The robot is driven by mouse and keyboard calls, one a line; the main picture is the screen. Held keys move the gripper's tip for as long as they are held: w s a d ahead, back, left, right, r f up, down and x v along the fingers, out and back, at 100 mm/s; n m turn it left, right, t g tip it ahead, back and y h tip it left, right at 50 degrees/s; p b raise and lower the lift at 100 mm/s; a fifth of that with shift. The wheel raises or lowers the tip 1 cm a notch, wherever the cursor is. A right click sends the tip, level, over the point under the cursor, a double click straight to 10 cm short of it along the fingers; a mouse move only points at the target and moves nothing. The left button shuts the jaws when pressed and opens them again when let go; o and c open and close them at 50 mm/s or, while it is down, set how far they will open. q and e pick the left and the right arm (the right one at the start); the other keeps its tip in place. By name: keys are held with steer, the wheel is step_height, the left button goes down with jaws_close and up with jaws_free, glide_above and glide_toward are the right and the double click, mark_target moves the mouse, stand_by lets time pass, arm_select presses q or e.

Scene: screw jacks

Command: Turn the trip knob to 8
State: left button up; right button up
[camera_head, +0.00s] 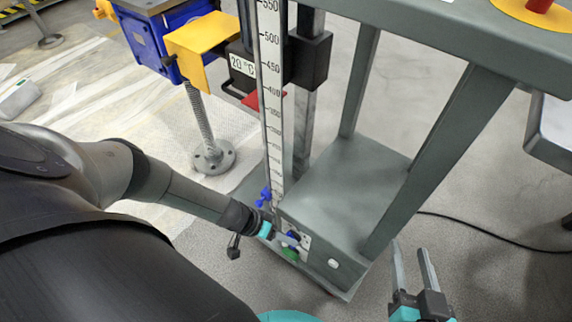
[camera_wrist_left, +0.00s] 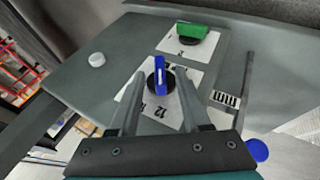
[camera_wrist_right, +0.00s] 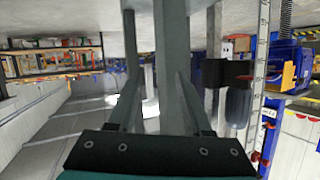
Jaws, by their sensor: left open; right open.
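A blue knob (camera_wrist_left: 160,76) on a black round base sits on a white dial plate (camera_wrist_left: 176,112); the number 12 is readable near my gripper. A green knob (camera_wrist_left: 192,31) sits on a second white plate beyond it. No label shows which is the trip knob. In the head view the blue knob (camera_head: 293,236) and green knob (camera_head: 291,254) are small, on the frame's lower box. My left gripper (camera_wrist_left: 159,80) is open, its fingers on either side of the blue knob; contact cannot be told. My right gripper (camera_head: 410,248) is open and empty, right of the frame.
A white round button (camera_wrist_left: 97,59) is on the same panel. A grey frame (camera_head: 363,190) with a tall scale (camera_head: 270,100) rises behind the knobs. A blue wing handle (camera_head: 264,197) is close to my left wrist. A black cable (camera_head: 480,230) lies on the floor.

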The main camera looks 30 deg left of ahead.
arm_select(q)
steer(key=shift+w+d+f+b, duration=0.2)
steer(key=shift+d+f+b, duration=0.1)
steer(key=shift+f, duration=0.2)
arm_select(e)
steer(key=shift+s+a+r+t+y, duration=0.2)
steer(key=shift+a+r+t+y, duration=0.25)
steer(key=shift+t, duration=0.25)
arm_select(q)
jaws_close()
